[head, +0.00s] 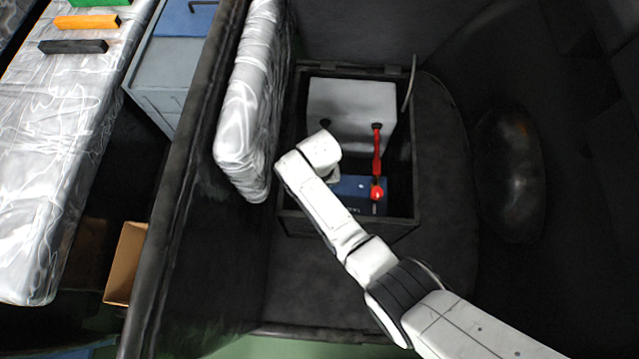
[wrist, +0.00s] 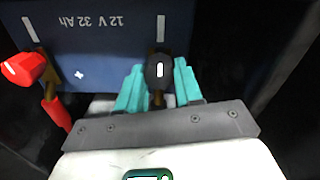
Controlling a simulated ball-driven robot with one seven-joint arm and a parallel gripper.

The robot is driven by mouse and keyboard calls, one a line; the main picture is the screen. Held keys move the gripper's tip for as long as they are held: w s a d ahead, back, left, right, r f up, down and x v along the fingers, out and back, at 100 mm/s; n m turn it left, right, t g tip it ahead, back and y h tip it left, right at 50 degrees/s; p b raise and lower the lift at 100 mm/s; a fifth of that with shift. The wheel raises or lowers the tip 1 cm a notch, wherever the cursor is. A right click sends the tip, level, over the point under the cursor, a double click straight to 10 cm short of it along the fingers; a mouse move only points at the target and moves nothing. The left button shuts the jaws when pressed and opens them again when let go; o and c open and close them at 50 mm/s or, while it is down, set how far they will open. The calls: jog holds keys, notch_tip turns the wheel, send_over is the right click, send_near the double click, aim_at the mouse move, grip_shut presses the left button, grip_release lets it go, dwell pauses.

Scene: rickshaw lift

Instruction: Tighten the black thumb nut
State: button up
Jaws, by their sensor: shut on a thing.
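The black thumb nut (wrist: 159,70) sits at the near edge of the blue battery (wrist: 105,50) in the wrist view. It has a pale mark on its top. My gripper (wrist: 158,88) has teal fingers, one on each side of the nut, shut on it. In the head view the battery (head: 352,187) lies in an open dark box, partly behind my arm. My gripper and the nut are hidden there by my wrist.
A red cable with a red cap (head: 377,192) runs to the battery's other terminal; the red cap (wrist: 22,68) is left of my gripper. A white block (head: 352,105) stands at the back of the dark box (head: 402,222). A silvery cushion (head: 250,100) leans at its left.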

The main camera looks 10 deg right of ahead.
dwell(0.3)
jog(key=o, duration=1)
jog(key=shift+o, duration=0.2)
notch_tip(320, 180, up, 11)
jog(key=p, duration=0.2)
jog(key=shift+f, duration=0.1)
jog(key=s+d+r, duration=0.1)
jog(key=s+d, duration=0.9)
jog(key=d, duration=0.4)
jog(key=s+d+r, duration=0.3)
jog(key=s+d, duration=0.1)
jog(key=s, duration=0.3)
jog(key=s+d+r+t, duration=0.1)
jog(key=s+d+r, duration=0.3)
jog(key=s, duration=0.3)
jog(key=shift+s+d+r+m, duration=0.3)
jog(key=shift+s+d, duration=0.1)
jog(key=shift+d, duration=0.3)
